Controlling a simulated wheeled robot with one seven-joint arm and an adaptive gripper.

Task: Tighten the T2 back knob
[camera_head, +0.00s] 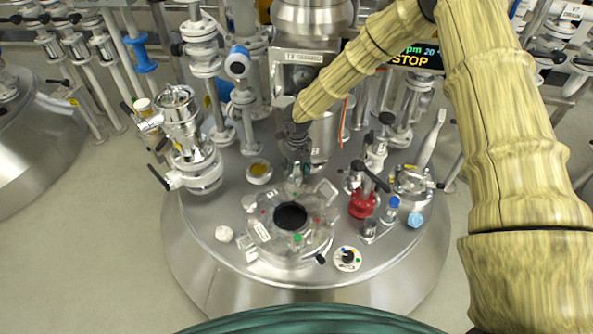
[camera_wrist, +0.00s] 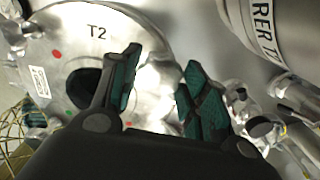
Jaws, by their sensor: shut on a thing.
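The round metal T2 hatch (camera_head: 262,216) with a dark round window (camera_head: 291,216) lies on top of the steel vessel. In the wrist view the lid (camera_wrist: 60,60) carries the letters T2, and the dark window (camera_wrist: 85,88) is left of my fingers. My gripper (camera_head: 299,172) reaches down to the back rim of the hatch. In the wrist view my gripper (camera_wrist: 160,88) has its two green-padded fingers on either side of a bright metal piece, the back knob (camera_wrist: 156,82), and is shut on it. In the head view the gripper mostly hides this knob.
A red-based valve (camera_head: 362,204), a blue-capped bottle (camera_head: 392,205) and a small cup (camera_head: 368,229) stand to the right of the hatch. A tall metal fitting (camera_head: 185,135) stands to the left. Pipes and a labelled steel column (camera_head: 313,57) crowd the back, close to my arm.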

